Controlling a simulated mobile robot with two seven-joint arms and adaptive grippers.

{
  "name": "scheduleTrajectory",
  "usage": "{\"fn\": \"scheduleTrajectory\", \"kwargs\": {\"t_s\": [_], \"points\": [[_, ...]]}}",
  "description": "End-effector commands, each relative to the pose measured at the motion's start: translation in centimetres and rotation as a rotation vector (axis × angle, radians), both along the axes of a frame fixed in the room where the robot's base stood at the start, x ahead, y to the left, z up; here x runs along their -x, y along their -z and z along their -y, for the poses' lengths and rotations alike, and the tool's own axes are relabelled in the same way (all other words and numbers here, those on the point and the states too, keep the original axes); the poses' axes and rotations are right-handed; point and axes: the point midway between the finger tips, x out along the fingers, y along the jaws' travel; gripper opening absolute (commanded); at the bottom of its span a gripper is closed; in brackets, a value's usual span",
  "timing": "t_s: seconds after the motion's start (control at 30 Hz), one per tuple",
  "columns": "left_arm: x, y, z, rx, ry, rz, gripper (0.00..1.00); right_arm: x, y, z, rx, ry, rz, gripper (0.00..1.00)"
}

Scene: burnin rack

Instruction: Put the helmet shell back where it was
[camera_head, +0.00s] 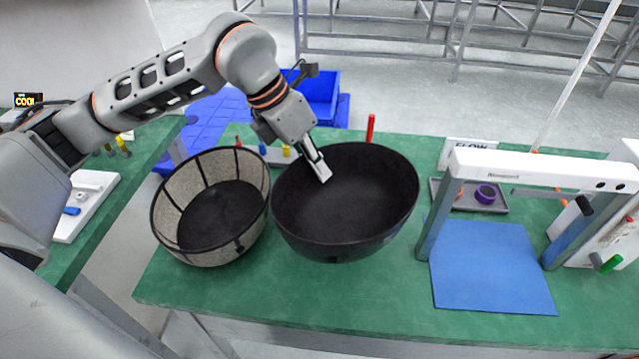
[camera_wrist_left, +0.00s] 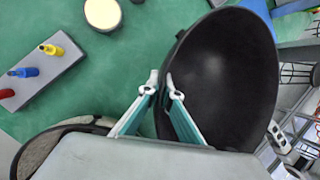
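The helmet shell (camera_head: 345,205) is a black, bowl-like shell, open side up, at the middle of the green bench. My left gripper (camera_head: 318,165) is at its far-left rim, with one finger showing inside the shell. In the left wrist view the fingers (camera_wrist_left: 161,88) stand close together on either side of the rim of the shell (camera_wrist_left: 222,75), pinching its wall. I cannot tell whether the shell's underside touches the bench. My right gripper is not in view.
A mesh-walled basket (camera_head: 163,195) stands just left of the shell. A blue mat (camera_head: 490,265) lies under a white-and-grey frame (camera_head: 540,168) at the right. A grey tray (camera_head: 500,208) holds a purple ring. A grey block with coloured pegs (camera_wrist_left: 45,75) stands behind the basket.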

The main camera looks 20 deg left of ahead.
Motion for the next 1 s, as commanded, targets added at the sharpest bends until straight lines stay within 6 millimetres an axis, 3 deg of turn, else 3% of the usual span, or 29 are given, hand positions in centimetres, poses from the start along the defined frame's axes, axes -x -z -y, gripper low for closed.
{"fn": "scheduleTrajectory", "kwargs": {"t_s": [0.13, 0.4, 0.77, 0.8, 0.83, 1.0], "points": [[0.0, 0.8, 0.0, 0.0, 0.0, 0.0, 0.0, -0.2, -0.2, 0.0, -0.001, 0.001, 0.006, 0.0], [0.0, 4.4, 0.0, 0.0, 0.0, -0.002, 0.0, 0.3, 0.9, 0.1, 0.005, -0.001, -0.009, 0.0], [0.0, 4.6, 0.0, 0.001, 0.0, 0.001, 0.0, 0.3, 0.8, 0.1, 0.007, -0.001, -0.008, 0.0], [0.0, 4.6, 0.0, 0.0, 0.001, 0.001, 0.14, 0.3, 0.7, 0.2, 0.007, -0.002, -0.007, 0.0], [0.0, 4.5, 0.0, 0.001, 0.0, 0.001, 0.21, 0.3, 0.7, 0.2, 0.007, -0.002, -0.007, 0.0], [0.0, 4.5, 0.0, 0.001, 0.0, 0.001, 0.21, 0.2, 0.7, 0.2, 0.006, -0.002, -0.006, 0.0]]}}
